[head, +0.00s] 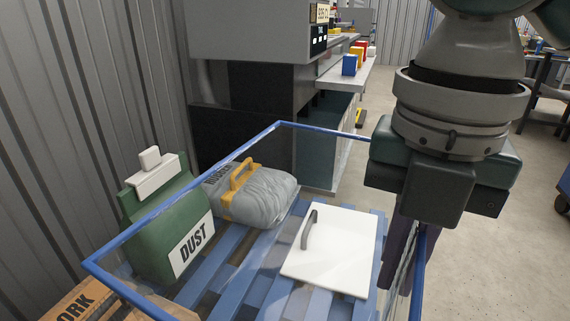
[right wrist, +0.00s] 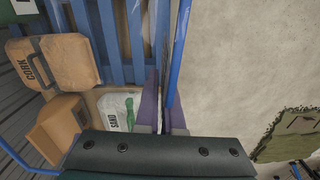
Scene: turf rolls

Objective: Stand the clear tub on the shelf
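The clear tub (head: 181,195) has see-through walls and a blue rim. It spans the lower middle of the head view, and its near part runs out of the picture. My right gripper (head: 400,250) reaches down at the tub's right side. In the right wrist view its purple fingers (right wrist: 164,112) are closed on either side of the blue rim (right wrist: 176,60). My left gripper is in neither view. A pale shelf-like ledge (head: 345,75) with small coloured boxes stands at the back; I cannot tell whether it is the task's shelf.
Behind or through the tub, a blue pallet (head: 225,265) bears a green DUST bag (head: 165,225), a grey bag (head: 262,195) and a white handled panel (head: 345,245). A CORK bag (right wrist: 60,65) and a SAND bag (right wrist: 118,110) show in the wrist view.

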